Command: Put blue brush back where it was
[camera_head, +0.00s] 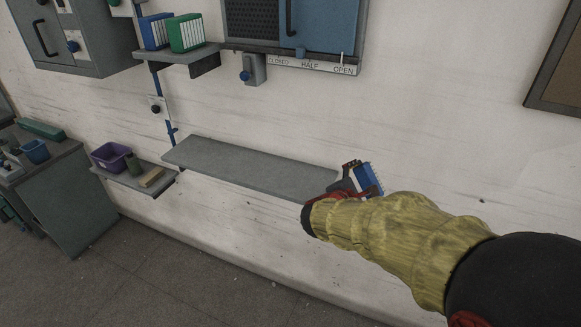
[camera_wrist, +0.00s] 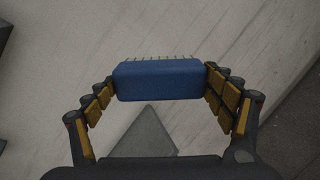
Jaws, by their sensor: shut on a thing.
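A blue brush with pale bristles (camera_head: 371,178) is in my gripper (camera_head: 358,180), in front of the wall at the right end of the long grey shelf. In the wrist view the brush (camera_wrist: 158,82) lies crosswise between the two fingers (camera_wrist: 158,88), its bristles pointing away from the palm. The fingers are shut on its two ends. On the small upper shelf (camera_head: 178,55) stand another blue bristled block (camera_head: 154,33) and a green one (camera_head: 187,34), side by side.
The long grey shelf (camera_head: 240,166) is bare. A lower shelf (camera_head: 135,179) holds a purple bin (camera_head: 110,156), a dark green item and a tan block. A blue panel (camera_head: 325,22) with CLOSED, HALF, OPEN labels is above. A grey cabinet (camera_head: 65,205) stands left.

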